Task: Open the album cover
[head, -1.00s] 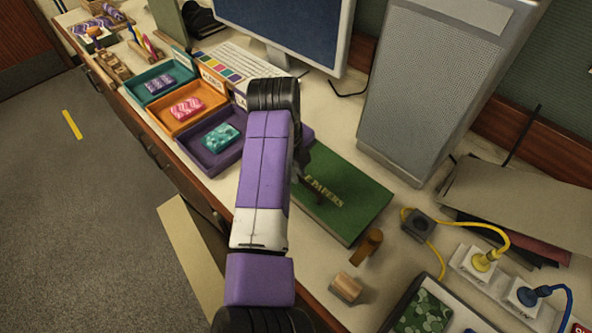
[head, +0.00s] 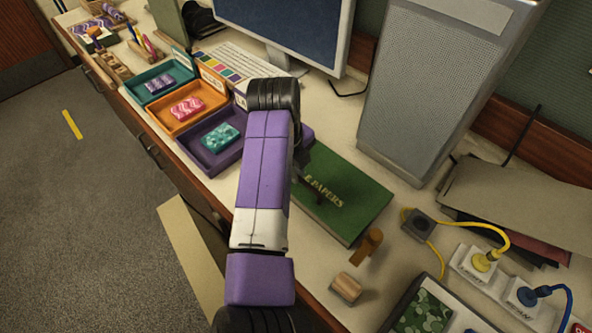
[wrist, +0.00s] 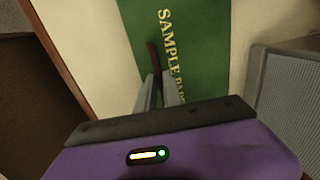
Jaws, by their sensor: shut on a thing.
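The green album (head: 345,190) lies flat on the desk with its cover closed, gold lettering ending in "PAPERS" facing up. It also shows in the wrist view (wrist: 208,45), where the lettering starts with "SAMPLE". My gripper (wrist: 158,85) is over the album, its two grey fingers shut on a thin dark brown strip (wrist: 152,58) that stands out against the cover. The strip looks like a tab of the album, but where it joins is hidden. In the head view my purple arm covers the album's left part and most of the gripper.
Teal (head: 187,69), orange (head: 217,101) and purple (head: 197,163) trays stand left of my arm. A grey speaker-like box (head: 415,90) stands behind the album. A brown wooden piece (head: 369,246), a small block (head: 346,287) and a black cable box (head: 419,223) are near its right side.

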